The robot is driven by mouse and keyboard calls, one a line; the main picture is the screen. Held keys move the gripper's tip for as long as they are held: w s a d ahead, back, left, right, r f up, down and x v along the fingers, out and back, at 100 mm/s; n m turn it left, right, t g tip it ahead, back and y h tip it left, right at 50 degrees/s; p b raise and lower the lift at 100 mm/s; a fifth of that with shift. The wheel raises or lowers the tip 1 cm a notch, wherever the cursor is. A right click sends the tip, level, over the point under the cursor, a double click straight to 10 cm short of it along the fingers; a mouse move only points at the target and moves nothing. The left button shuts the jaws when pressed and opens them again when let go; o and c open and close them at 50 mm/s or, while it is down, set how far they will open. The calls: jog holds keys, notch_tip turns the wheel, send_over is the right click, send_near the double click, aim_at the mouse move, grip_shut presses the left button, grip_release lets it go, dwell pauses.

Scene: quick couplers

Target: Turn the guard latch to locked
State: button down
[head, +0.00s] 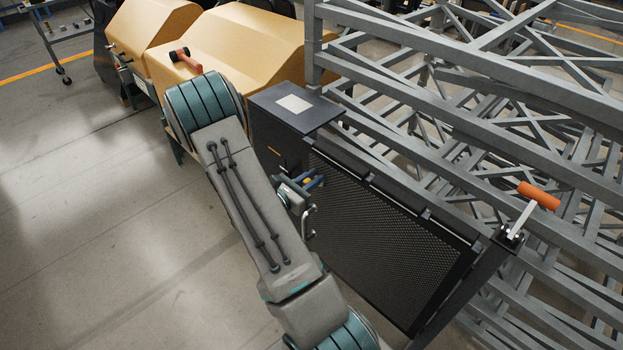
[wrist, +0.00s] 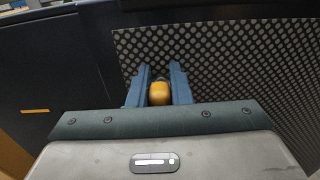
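The guard is a dark perforated mesh panel (head: 390,240), hinged or framed beside a dark cabinet. The guard latch has a yellow-orange knob (wrist: 159,93), seen in the wrist view at the mesh edge beside the cabinet. In the head view my gripper (head: 312,182) is at the guard's left edge, partly behind my arm. The latch body and its pointing direction are mostly hidden by the fingers.
A dark cabinet (head: 275,130) with a pale top plate stands left of the guard. An orange-handled lever (head: 538,195) stands at the right post. Grey steel frames (head: 480,90) fill the back right. Floor at left is clear.

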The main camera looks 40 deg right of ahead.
jog(key=shift+w+n+p, duration=0.1)
jog(key=shift+n+p, duration=0.2)
jog(key=shift+n, duration=0.1)
jog(key=n+p, duration=0.1)
jog(key=n, duration=0.1)
jog(key=w+n+p, duration=0.1)
jog(key=shift+a+n, duration=0.1)
jog(key=shift+n, duration=0.3)
jog(key=shift+w+f+n+p, duration=0.4)
jog(key=shift+n+p, duration=0.55)
jog(key=shift+n, duration=1.3)
jog(key=shift+w+f+n+p, duration=0.15)
jog(key=shift+f+n+p, duration=0.65)
jog(key=shift+n, duration=1.4)
jog(key=shift+w+f+n+p, duration=0.3)
jog(key=shift+n+p, duration=0.85)
jog(key=shift+n, duration=1.1)
jog(key=c, duration=1.3)
grip_release()
